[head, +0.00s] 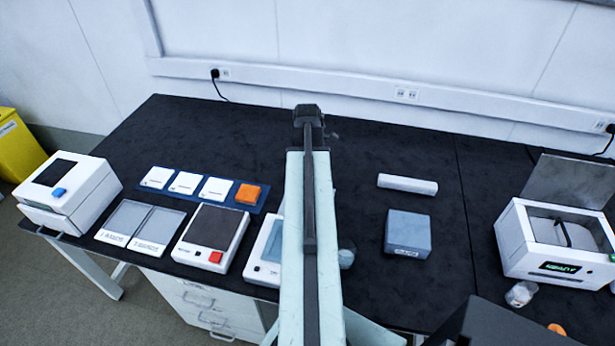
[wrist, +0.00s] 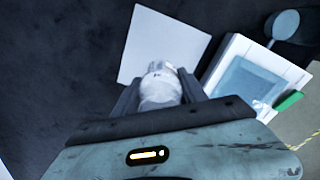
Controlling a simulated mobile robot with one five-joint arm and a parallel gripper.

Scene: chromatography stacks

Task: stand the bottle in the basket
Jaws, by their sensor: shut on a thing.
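My gripper (wrist: 160,88) is shut on a pale, whitish bottle (wrist: 160,84) in the wrist view. The bottle's capped end points away from the camera, and dark fingers stand on both sides of it. A white square (wrist: 164,45) lies beyond it on the dark bench; I cannot tell the height of the bottle over it. In the head view my arm hides the gripper and the held bottle. No basket is clear; an open white box (head: 508,245) at the right holds a pale insert with a dark handle (head: 563,232), which may be the basket.
A small jar (head: 521,293) is near the white box. Several devices and white tiles (head: 186,183) fill the left. The bench's middle back is clear.

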